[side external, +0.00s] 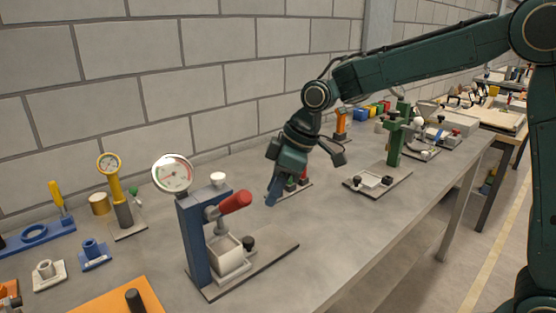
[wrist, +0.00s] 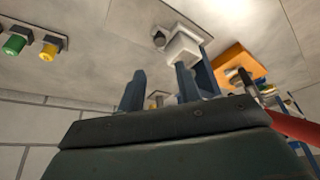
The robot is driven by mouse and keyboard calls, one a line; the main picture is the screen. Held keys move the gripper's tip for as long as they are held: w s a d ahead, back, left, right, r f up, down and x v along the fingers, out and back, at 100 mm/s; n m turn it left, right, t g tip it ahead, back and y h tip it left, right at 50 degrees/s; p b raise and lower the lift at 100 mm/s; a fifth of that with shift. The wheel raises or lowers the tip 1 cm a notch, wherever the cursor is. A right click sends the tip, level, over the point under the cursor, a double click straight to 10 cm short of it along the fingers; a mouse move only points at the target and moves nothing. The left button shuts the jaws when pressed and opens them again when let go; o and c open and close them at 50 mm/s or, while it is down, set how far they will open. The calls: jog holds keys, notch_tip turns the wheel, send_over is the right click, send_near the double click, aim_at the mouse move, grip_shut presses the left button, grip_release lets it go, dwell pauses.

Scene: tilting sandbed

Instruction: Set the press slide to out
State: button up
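The press (side external: 190,240) has a blue column, a round gauge and a red-handled lever (side external: 235,202). On its grey base, a white block (side external: 230,260) sits under the ram, with a black knob (side external: 248,243) beside it that looks like the slide's knob. My gripper (side external: 272,197) is above the bench, beyond the press and apart from it, pointing down. In the wrist view, my gripper (wrist: 161,68) has its two blue fingers apart with nothing held between them. The white block (wrist: 184,47) and black knob (wrist: 159,39) show beyond the fingertips. The red handle (wrist: 297,126) is at right.
A small station with coloured buttons (side external: 303,181) stands just behind my gripper. A green-post fixture (side external: 394,145) is to the right. A yellow gauge stand (side external: 123,205) and an orange plate (side external: 120,298) are left.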

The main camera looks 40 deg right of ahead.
aim_at(250, 239)
jog(key=shift+f, duration=0.1)
jog(key=x, duration=1.3)
jog(key=shift+w+a+f, duration=0.1)
jog(key=shift+a+f, duration=0.05)
jog(key=shift+f, duration=0.1)
grip_shut()
